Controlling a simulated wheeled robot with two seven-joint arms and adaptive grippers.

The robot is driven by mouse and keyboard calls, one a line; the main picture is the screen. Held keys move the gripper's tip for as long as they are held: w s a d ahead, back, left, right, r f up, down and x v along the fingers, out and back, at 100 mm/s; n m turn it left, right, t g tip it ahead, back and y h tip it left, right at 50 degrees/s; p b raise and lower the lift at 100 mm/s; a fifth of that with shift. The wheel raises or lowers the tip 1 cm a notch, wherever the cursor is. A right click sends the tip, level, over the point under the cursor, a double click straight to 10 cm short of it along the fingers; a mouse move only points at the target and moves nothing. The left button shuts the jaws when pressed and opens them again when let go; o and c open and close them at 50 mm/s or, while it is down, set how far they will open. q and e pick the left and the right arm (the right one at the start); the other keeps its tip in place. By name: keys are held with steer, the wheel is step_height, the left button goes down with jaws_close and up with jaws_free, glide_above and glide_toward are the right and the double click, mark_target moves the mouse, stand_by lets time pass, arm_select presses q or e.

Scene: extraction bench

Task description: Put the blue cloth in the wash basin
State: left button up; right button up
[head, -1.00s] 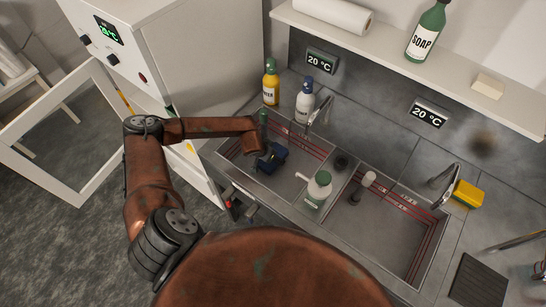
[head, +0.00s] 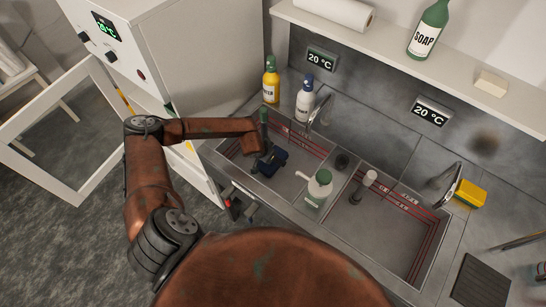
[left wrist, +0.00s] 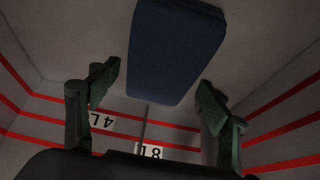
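The blue cloth (head: 273,161), a dark blue folded block, is inside the left basin (head: 290,181) of the double sink. My left gripper (head: 262,152) reaches down into that basin right by the cloth, and my own arm partly hides it. In the left wrist view, the cloth (left wrist: 176,50) lies just beyond the fingertips of the left gripper (left wrist: 158,82). The green fingers are spread apart, with gaps on both sides of the cloth. Whether the cloth lies fully flat on the basin floor is hard to tell. My right gripper is in neither view.
The right basin (head: 375,240) holds no cloth. Yellow (head: 270,82) and white (head: 304,100) bottles stand behind the left basin, near a tap (head: 320,108). A yellow sponge (head: 470,194) sits at right.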

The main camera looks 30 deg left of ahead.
arm_select(q)
steer(key=shift+o, duration=0.4)
steer(key=shift+r+p, duration=0.5)
steer(key=shift+r, duration=0.05)
steer(key=v, duration=1.2)
steer(key=shift+r, duration=0.1)
